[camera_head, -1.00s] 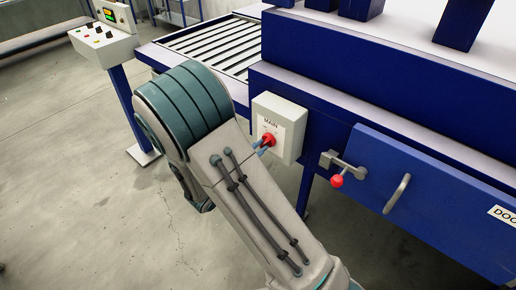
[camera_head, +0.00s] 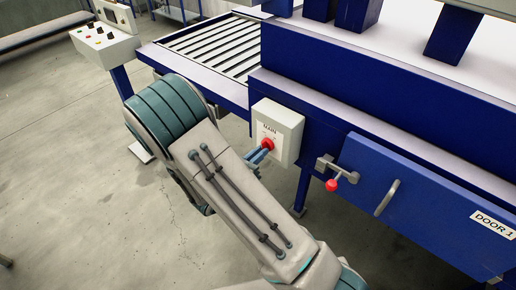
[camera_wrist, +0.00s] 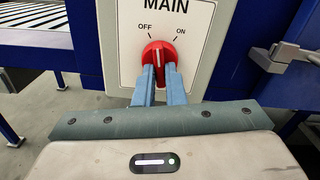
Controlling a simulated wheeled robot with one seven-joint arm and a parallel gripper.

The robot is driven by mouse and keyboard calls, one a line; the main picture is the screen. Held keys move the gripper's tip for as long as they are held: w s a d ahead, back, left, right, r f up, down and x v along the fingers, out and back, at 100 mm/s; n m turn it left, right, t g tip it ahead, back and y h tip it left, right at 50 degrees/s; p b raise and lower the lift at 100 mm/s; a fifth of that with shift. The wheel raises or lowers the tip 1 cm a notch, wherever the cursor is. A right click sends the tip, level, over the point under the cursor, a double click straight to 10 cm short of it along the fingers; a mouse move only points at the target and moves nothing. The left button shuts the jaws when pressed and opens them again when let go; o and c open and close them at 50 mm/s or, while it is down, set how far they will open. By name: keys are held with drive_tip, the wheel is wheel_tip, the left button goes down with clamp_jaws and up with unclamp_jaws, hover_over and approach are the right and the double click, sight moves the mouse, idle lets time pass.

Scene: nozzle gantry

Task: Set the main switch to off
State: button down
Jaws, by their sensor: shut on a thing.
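The main switch is a red rotary knob (camera_wrist: 158,55) on a light grey box (camera_head: 278,132) with a white MAIN label. OFF is printed at its upper left and ON at its upper right. The white mark on the knob points roughly straight up, between the two words. My gripper (camera_wrist: 159,73) has its two blue-grey fingers on either side of the knob's lower part and is shut on it. In the head view the red knob (camera_head: 268,144) shows at the fingertips, partly hidden by my gripper (camera_head: 260,152).
A latch with a red ball handle (camera_head: 332,185) and a blue door (camera_head: 430,205) with a grey pull handle (camera_head: 387,198) are to the right. A roller conveyor (camera_head: 215,45) lies behind. A control post (camera_head: 105,40) stands at the far left.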

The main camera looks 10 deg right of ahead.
drive_tip(key=shift+r+n+p, duration=0.1)
drive_tip(key=shift+n+p, duration=0.95)
drive_tip(key=shift+n, duration=0.65)
drive_tip(key=c, duration=1.5)
unclamp_jaws()
drive_tip(key=shift+s+a, duration=0.1)
drive_tip(key=b+v, duration=0.3)
drive_tip(key=v, duration=1)
drive_tip(key=shift+s+a, duration=0.25)
drive_tip(key=shift+a, duration=0.05)
